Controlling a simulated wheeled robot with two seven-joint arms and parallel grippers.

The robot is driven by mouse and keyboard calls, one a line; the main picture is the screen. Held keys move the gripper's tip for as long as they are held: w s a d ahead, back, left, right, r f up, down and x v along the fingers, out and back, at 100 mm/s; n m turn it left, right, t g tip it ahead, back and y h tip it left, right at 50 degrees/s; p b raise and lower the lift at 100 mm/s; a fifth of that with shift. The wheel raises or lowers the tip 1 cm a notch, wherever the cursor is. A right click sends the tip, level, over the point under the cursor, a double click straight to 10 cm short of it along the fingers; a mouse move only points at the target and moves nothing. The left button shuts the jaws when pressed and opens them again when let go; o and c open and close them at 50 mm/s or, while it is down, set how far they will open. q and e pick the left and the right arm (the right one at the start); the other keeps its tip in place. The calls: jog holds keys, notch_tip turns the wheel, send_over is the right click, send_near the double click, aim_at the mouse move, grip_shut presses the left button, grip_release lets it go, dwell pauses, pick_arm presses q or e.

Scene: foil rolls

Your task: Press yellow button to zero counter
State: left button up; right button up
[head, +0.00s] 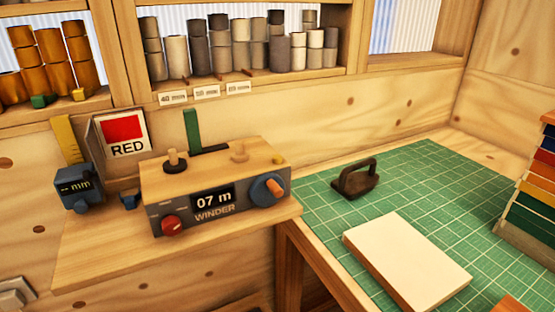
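The winder (216,190) is a wood-topped box with a dark front, standing on a wooden shelf at the left centre. Its counter display (213,200) reads "07 m". A red knob (171,225) is at the left of the front, and a blue dial with an orange handle (268,190) is at the right. Neither of my grippers is in view.
Left of the winder are a blue gauge reading "-- mm" (77,187) and a "RED" card (122,134). A green upright piece (192,131) stands behind it. On the green mat (420,185) are a dark iron (356,178) and a pale block (407,262). Rolls fill the shelves above.

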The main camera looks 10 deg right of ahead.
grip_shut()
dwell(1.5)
